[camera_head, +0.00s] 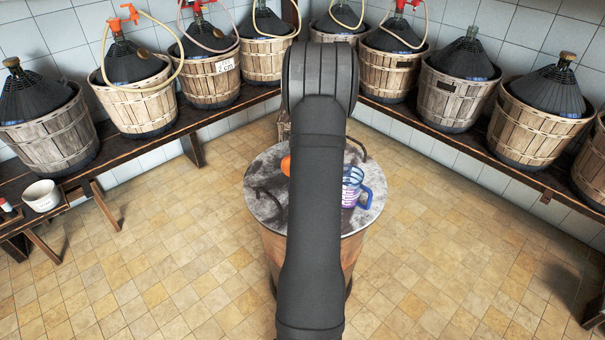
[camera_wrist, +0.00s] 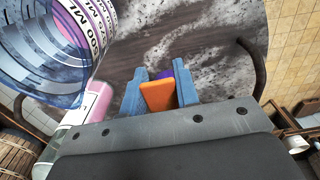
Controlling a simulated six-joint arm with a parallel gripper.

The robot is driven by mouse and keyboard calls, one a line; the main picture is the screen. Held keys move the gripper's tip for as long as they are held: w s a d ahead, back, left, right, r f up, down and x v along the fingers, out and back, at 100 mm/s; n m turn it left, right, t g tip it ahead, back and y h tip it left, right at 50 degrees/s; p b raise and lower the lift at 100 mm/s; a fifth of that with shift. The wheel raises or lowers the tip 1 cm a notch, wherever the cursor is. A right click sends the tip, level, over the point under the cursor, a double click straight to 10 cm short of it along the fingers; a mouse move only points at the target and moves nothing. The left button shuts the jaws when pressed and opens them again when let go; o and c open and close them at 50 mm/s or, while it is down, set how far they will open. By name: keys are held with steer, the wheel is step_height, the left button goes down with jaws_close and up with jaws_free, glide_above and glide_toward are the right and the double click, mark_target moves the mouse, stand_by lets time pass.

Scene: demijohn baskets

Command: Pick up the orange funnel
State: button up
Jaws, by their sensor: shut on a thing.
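The orange funnel (camera_head: 286,165) is on or just above the round grey-marbled tabletop (camera_head: 262,180), and in the head view my arm hides most of it. In the wrist view an orange part of the funnel (camera_wrist: 158,97) sits between the blue fingers of my gripper (camera_wrist: 160,75), which is shut on it. A small purple thing shows just behind the orange part; I cannot tell what it is. The head view does not show my fingers. I cannot tell whether the funnel touches the table.
A clear measuring jug with blue handle and purple markings (camera_head: 352,187) stands close right of my arm; it looms at upper left in the wrist view (camera_wrist: 98,30). A pink-labelled bottle (camera_wrist: 92,103) is near my gripper. Basketed demijohns (camera_head: 135,100) line wall benches.

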steer(key=shift+r, duration=0.15)
steer(key=shift+r, duration=0.3)
step_height(320, 180, up, 4)
steer(key=shift+f, duration=0.2)
steer(key=s+d+r, duration=0.6)
steer(key=d, duration=0.4)
steer(key=shift+s+r, duration=0.2)
steer(key=shift+r, duration=0.05)
steer(key=w+a+r+m, duration=0.6)
steer(key=w+r+m, duration=0.4)
steer(key=m, duration=0.3)
steer(key=w+a+r+m, duration=0.6)
steer(key=w+r+m, duration=0.3)
steer(key=m, duration=0.5)
steer(key=shift+w+a+r+y, duration=0.3)
steer(key=shift+w+a+r, duration=0.1)
steer(key=shift+w, duration=0.6)
